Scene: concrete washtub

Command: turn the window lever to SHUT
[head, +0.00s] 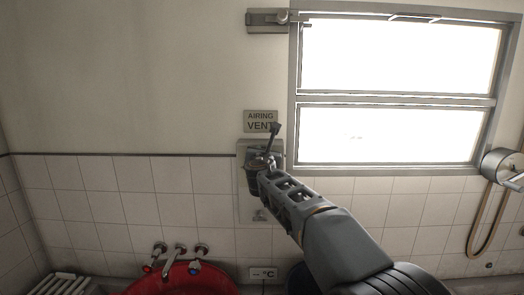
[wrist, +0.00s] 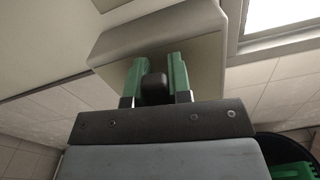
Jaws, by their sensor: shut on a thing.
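The window lever unit is a pale wall plate (head: 245,205) below the "AIRING VENT" sign (head: 260,121), left of the window. A dark lever arm (head: 272,140) sticks up from the unit, tilted slightly right, with its top over the sign's lower right. My gripper (head: 262,164) is at the unit, below that top end, and hides part of it. In the wrist view its green fingers (wrist: 155,82) are shut on a dark knob (wrist: 154,91) in front of a pale box face (wrist: 196,50). I cannot read any SHUT mark.
The window (head: 396,100) has two bright panes and a grey frame. A latch box (head: 266,21) sits at its upper left. A red basin (head: 180,280) with taps is below left, and a "°C" display (head: 263,273) is below the unit. A hose unit (head: 500,166) hangs at right.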

